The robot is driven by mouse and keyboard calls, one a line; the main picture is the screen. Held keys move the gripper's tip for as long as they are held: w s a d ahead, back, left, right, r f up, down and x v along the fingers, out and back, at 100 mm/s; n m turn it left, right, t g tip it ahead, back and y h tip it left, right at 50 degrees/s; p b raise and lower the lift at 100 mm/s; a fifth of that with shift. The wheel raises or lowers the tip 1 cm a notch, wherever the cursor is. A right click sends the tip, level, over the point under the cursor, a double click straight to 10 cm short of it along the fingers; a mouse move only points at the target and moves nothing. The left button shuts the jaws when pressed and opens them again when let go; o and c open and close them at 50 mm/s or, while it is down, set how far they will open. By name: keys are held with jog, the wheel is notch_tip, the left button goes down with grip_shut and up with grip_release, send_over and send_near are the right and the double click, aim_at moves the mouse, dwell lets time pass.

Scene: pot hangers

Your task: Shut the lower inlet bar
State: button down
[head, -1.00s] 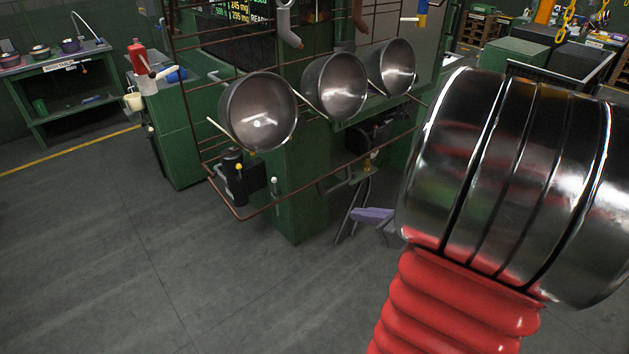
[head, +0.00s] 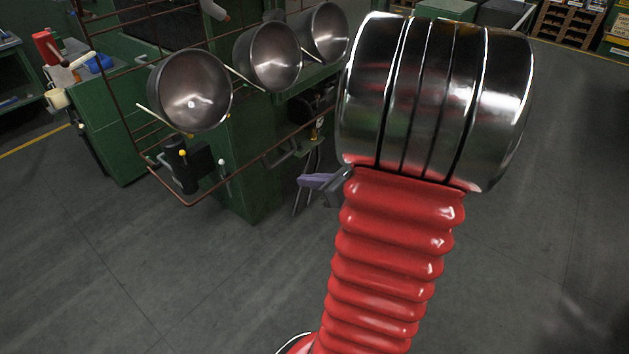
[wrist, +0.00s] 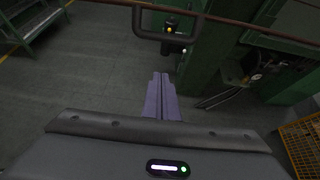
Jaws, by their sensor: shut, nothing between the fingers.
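My gripper (wrist: 160,98) has pale purple fingers that lie together, with nothing between them. In the head view it (head: 316,181) shows small beside my arm, in front of the green machine's lower right side. A dark grey bent bar (wrist: 147,36) forms a loop beyond the fingertips in the wrist view; the fingers look apart from it.
A brown pipe rack (head: 215,184) with several metal pots (head: 190,90) stands before the green machine. A black box with knobs (head: 190,170) sits low behind it. A yellow mesh crate (wrist: 303,143) is at the wrist view's lower right. Grey floor is open at front left.

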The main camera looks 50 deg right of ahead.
jog(key=w+r, duration=0.1)
jog(key=w, duration=0.5)
dwell(0.7)
jog(key=shift+a, duration=0.1)
